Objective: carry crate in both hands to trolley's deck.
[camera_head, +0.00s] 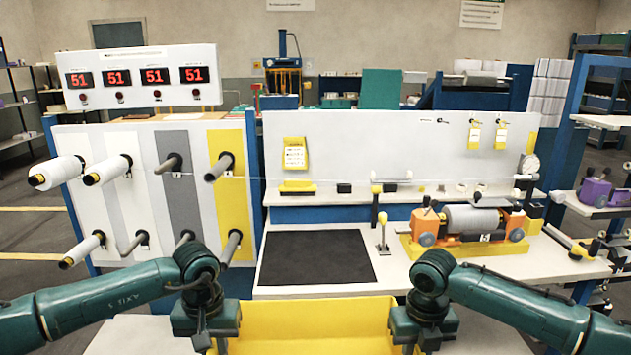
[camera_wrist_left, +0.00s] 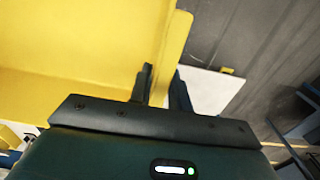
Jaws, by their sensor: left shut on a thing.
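The yellow crate (camera_head: 310,320) is at the bottom middle of the head view, its near part cut off by the frame edge. It looks empty where I see inside. My left gripper (camera_head: 205,340) is at its left side; in the left wrist view the fingers (camera_wrist_left: 162,88) are shut on the crate's wall (camera_wrist_left: 176,45). My right gripper (camera_head: 412,345) is at the crate's right side, but its fingertips are too hidden to show whether they grip. I cannot make out the trolley's deck for certain.
A white surface (camera_head: 140,335) shows beside the crate. Beyond it is a workbench with a black mat (camera_head: 316,258) and a roller unit (camera_head: 470,220). A panel of bobbins on pegs (camera_head: 150,190) stands left. Open floor (camera_head: 30,235) shows at far left.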

